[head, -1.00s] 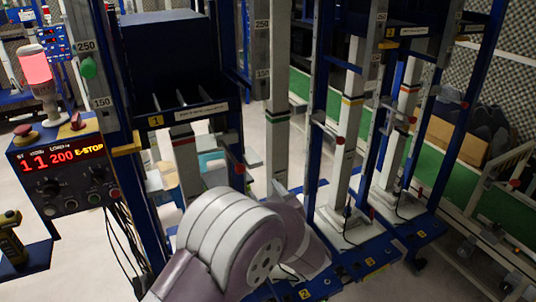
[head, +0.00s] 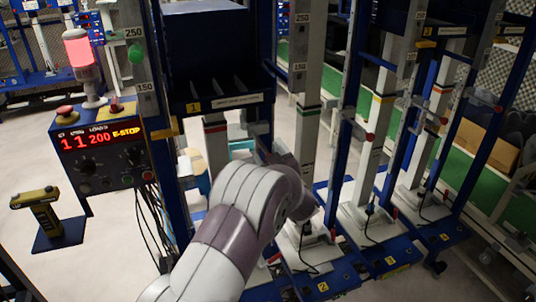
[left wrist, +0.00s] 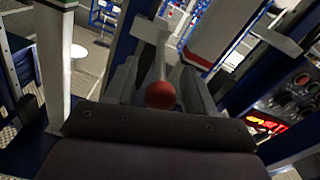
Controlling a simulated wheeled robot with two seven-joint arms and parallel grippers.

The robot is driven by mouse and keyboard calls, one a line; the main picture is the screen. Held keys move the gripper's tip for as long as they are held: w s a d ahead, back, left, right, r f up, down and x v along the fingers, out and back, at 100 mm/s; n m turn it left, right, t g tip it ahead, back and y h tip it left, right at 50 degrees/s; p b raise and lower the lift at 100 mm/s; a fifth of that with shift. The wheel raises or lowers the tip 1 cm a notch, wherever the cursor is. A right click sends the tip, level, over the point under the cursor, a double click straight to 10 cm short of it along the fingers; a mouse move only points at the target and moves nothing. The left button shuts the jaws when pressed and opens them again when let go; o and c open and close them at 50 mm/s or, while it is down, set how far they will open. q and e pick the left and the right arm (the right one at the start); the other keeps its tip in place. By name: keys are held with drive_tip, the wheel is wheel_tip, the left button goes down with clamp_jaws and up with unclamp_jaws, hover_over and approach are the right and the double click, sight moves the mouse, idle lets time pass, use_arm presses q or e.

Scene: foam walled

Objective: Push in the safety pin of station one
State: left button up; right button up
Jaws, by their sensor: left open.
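The safety pin of station one ends in a round red knob (left wrist: 160,95), seen in the left wrist view on a pale grey rod and bracket. My left gripper (left wrist: 160,74) is open, with one grey finger on each side of the pin. I cannot tell whether either finger touches it. In the head view the station one frame (head: 228,101) bears a yellow plate with a 1. My left arm (head: 240,215) reaches up to its post there and hides the knob and fingertips. My right gripper is not in view.
A control box (head: 103,150) with a lit red display and E-STOP text stands left of station one, under a glowing red beacon (head: 79,48). Cables hang below the box. A yellow-black tool (head: 44,212) rests at left.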

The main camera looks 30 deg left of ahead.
sight(252, 130)
use_arm(q)
drive_tip(key=shift+c, duration=0.3)
clamp_jaws()
drive_tip(key=x, duration=0.8)
drive_tip(key=shift+w+a, duration=0.25)
drive_tip(key=shift+r, duration=0.15)
drive_tip(key=shift+c, duration=0.9)
unclamp_jaws()
drive_tip(key=shift+o, duration=1.2)
drive_tip(key=shift+w+a, duration=0.1)
